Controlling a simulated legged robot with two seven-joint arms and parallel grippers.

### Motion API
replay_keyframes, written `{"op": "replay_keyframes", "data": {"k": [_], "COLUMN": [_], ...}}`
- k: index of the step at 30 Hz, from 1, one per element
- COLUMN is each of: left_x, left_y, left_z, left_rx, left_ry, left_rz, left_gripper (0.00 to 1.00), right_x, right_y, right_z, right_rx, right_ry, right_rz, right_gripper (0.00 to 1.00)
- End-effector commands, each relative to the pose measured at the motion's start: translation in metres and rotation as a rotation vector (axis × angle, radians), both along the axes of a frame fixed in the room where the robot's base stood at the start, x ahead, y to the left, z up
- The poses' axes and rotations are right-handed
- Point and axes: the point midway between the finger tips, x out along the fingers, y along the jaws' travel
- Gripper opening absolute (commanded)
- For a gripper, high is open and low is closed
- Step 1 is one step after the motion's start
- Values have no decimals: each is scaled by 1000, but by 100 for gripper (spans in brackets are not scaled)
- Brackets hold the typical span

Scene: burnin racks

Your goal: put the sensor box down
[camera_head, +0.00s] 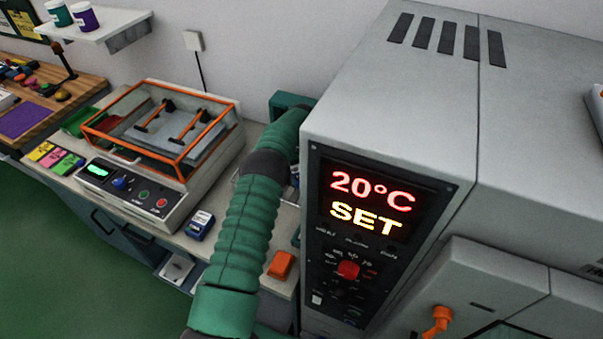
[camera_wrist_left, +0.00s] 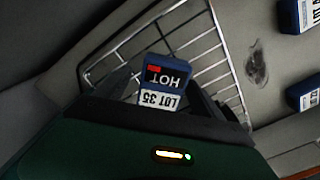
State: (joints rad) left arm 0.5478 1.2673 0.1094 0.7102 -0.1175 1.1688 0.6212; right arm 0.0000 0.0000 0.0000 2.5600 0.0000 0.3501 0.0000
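The sensor box (camera_wrist_left: 165,82) is small and blue, with a label reading HOT and LOT 35 upside down in the left wrist view. My left gripper (camera_wrist_left: 164,92) has its dark fingers on either side of the box and appears shut on it. A wire rack (camera_wrist_left: 218,72) lies beyond and around the box; I cannot tell whether the box touches it. In the head view my green left arm reaches up beside the grey oven (camera_head: 400,110), and the fingers and held box are hidden there. My right gripper is in neither view.
The oven panel reads 20°C SET. A blue box (camera_head: 200,225) and an orange block (camera_head: 281,265) are on the counter, left of the oven. An orange-framed shaker (camera_head: 165,150) stands further left. In the left wrist view, two blue boxes (camera_wrist_left: 297,15) (camera_wrist_left: 303,93) lie at the right.

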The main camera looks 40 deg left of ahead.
Motion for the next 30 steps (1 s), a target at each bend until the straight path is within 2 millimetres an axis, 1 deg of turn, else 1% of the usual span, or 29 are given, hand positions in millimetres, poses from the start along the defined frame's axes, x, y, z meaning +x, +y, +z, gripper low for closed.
{"op": "replay_keyframes", "data": {"k": [7,10,14,18,22,25,30], "left_x": [0,0,1,1,1,1,0], "left_y": [2,2,2,1,0,1,1], "left_z": [0,8,35,74,103,115,120], "left_rx": [-2,-1,1,2,1,0,-1], "left_ry": [-1,-2,-5,-5,-4,-2,0], "left_rz": [1,1,1,1,0,0,0], "left_gripper": [78,78,78,78,78,78,78], "right_x": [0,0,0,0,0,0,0], "right_y": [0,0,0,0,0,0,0], "right_z": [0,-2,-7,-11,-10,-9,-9], "right_rx": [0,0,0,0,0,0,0], "right_ry": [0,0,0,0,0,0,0], "right_rz": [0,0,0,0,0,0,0], "right_gripper": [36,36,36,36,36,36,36]}}
